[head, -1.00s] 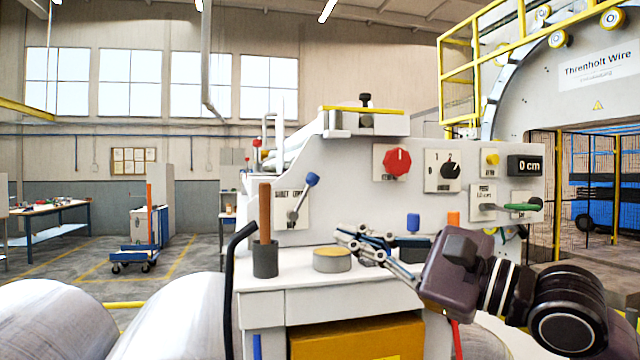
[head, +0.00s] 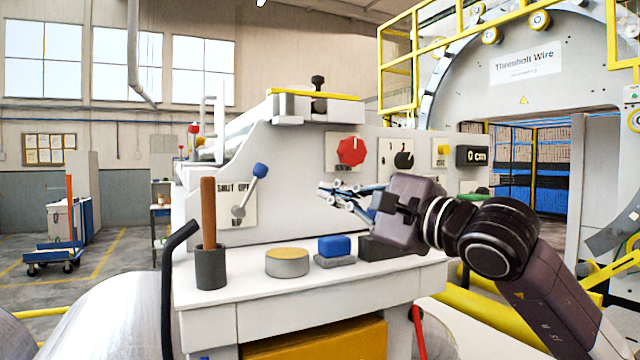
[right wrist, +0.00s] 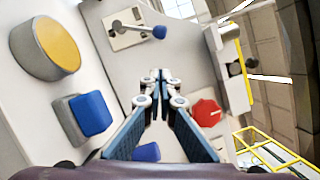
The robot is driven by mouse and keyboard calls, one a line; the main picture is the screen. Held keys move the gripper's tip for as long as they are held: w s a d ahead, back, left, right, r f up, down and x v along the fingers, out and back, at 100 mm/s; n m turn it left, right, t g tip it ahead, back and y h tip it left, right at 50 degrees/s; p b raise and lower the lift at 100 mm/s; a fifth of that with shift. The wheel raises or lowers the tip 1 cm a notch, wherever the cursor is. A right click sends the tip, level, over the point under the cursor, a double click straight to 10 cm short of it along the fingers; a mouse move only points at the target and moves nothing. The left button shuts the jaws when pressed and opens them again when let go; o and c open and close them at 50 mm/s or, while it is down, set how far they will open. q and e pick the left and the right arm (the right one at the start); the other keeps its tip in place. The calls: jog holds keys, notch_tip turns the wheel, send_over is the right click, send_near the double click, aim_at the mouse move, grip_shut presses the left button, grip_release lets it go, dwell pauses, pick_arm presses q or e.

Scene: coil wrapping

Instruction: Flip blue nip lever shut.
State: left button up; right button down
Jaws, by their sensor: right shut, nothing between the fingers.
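The blue-knobbed nip lever (head: 250,187) is on a plate marked SHUT and OPT on the white machine panel. Its arm tilts up and to the right, toward the right-hand word. In the right wrist view the lever (right wrist: 139,28) is beyond the fingertips, up and to the left. My right gripper (head: 322,191) is shut and empty, to the right of the lever and apart from it, with its fingers pointing left. The fingertips (right wrist: 161,74) also show closed together in the right wrist view. My left gripper is not in view.
On the white ledge below stand a dark cup with a brown handle (head: 209,215), a yellow-topped round tin (head: 287,263) and a blue block on a grey base (head: 334,246). A red knob (head: 351,151) and a black dial (head: 404,159) sit on the panel behind my right arm.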

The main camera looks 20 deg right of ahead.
aim_at(249, 191)
pick_arm(q)
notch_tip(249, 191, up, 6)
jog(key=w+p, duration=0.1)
jog(key=p, duration=0.4)
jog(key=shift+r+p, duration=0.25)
jog(key=shift+p, duration=0.15)
pick_arm(e)
jog(key=w+a, duration=0.2)
jog(key=w, duration=0.1)
jog(key=w+a+r, duration=0.1)
jog(key=w+a, duration=0.1)
jog(key=w, duration=0.1)
jog(key=w+a+r, duration=0.1)
jog(key=w+a, duration=0.1)
jog(key=w, duration=0.1)
jog(key=shift+w+r, duration=0.15)
jog(key=shift+r, duration=0.05)
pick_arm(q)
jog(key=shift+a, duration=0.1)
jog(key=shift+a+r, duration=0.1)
pick_arm(e)
jog(key=shift+d, duration=0.15)
